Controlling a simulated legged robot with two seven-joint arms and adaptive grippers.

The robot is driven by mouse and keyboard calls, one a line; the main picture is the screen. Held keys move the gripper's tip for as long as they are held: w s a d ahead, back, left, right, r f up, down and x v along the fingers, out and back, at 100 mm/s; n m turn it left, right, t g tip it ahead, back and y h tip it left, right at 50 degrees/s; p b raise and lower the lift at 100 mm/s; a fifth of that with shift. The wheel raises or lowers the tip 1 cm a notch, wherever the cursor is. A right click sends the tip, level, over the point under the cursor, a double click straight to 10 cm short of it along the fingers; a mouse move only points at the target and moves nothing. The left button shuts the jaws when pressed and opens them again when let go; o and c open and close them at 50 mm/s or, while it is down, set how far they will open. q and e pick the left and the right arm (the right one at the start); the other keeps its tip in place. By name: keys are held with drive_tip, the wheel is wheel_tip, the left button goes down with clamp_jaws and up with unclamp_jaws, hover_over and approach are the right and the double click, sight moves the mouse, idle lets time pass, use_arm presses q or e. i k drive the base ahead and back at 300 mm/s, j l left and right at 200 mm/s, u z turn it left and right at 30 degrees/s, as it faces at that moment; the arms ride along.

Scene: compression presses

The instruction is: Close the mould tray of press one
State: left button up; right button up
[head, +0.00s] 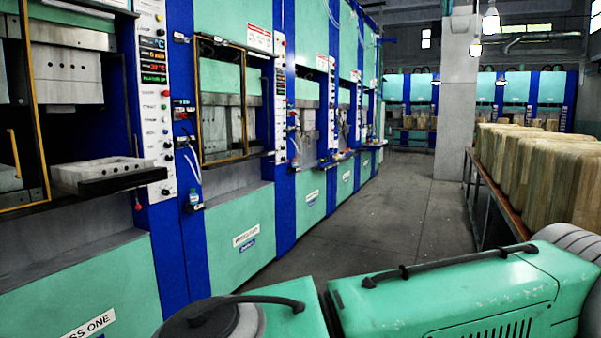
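Press one, a green and blue machine, stands at the left edge; its label (90,325) is partly cut off and ends in "SS ONE". Its mould tray (92,166), a pale block with holes in its top, sticks out of the press opening on a dark front plate (125,178). A pale upper mould block (65,75) hangs above it with a clear gap between. A yellow-edged guard door (16,150) stands open at the left of the opening. Neither of my grippers is in view.
A control panel (154,95) stands right beside the tray. A second press (240,235) and several more line the left side. A grey floor aisle (365,195) is free. Several wooden-looking slabs (540,165) stand on a bench at the right, near a concrete pillar (457,100).

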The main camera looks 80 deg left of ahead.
sight(90, 179)
drive_tip(key=l+u, duration=0.1)
drive_tip(key=u, duration=0.8)
drive_tip(key=l+u, duration=0.15)
drive_tip(key=u, duration=0.25)
drive_tip(key=k+u, duration=0.1)
drive_tip(key=u, duration=0.8)
drive_tip(key=k+u, duration=0.15)
drive_tip(key=u, duration=0.75)
drive_tip(key=k+u, duration=0.1)
drive_tip(key=u, duration=0.35)
drive_tip(key=i+j+u, duration=0.1)
drive_tip(key=i, duration=0.55)
